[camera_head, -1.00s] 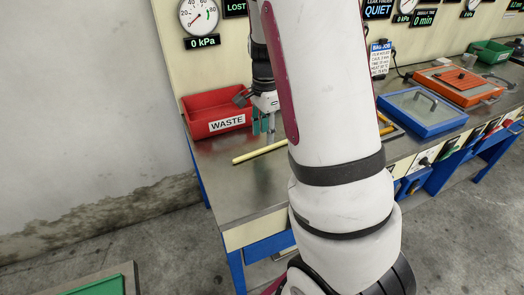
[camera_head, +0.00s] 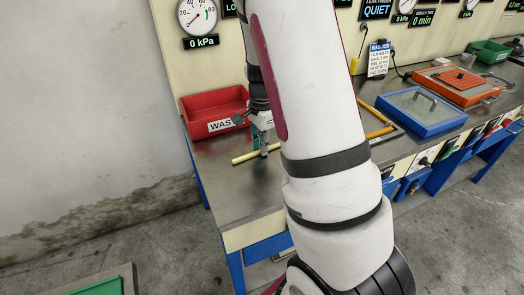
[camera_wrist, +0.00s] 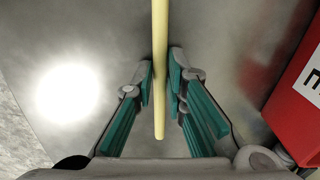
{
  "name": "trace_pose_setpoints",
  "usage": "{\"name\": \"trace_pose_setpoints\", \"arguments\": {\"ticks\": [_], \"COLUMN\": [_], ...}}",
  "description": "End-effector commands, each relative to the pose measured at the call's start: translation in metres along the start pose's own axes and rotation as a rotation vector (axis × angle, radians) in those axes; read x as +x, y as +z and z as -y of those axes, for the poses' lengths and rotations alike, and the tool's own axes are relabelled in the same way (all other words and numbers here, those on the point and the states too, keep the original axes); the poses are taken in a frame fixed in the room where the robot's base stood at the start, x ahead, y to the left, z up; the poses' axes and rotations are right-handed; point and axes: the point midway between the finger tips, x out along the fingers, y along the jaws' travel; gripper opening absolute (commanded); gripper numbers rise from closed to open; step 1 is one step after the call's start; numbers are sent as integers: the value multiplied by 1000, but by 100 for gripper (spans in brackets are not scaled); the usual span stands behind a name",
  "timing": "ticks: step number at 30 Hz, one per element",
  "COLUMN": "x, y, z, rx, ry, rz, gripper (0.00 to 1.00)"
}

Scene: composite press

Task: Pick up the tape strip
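The tape strip (camera_head: 245,157) is a thin pale yellow bar lying on the metal bench top, in front of the red waste bin. In the wrist view the strip (camera_wrist: 160,60) runs from the top edge down between the fingers. My gripper (camera_head: 262,150) is down at the strip, with its fingers pointing at the bench. In the wrist view my gripper (camera_wrist: 161,72) has one teal-padded finger on each side of the strip. Narrow gaps seem to show between the pads and the strip, so it is open around it. My arm hides part of the strip's right end in the head view.
The red waste bin (camera_head: 214,105) stands just behind the strip, and its edge shows at right in the wrist view (camera_wrist: 300,90). A blue framed tray (camera_head: 420,112) and an orange one (camera_head: 455,85) lie farther right. The bench front (camera_head: 235,200) is bare.

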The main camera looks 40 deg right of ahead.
Motion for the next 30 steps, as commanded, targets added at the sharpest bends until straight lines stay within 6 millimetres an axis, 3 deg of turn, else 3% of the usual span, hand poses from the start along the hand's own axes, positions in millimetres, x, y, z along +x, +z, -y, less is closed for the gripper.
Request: {"name": "trace_pose_setpoints", "arguments": {"ticks": [11,20,30], "x": [-3,-35,-44], "y": [0,0,-34], "z": [0,1,-73], "rx": [-1,-2,6], "ry": [-1,-5,-1], "rz": [0,-1,1], "gripper": [0,0,0]}}
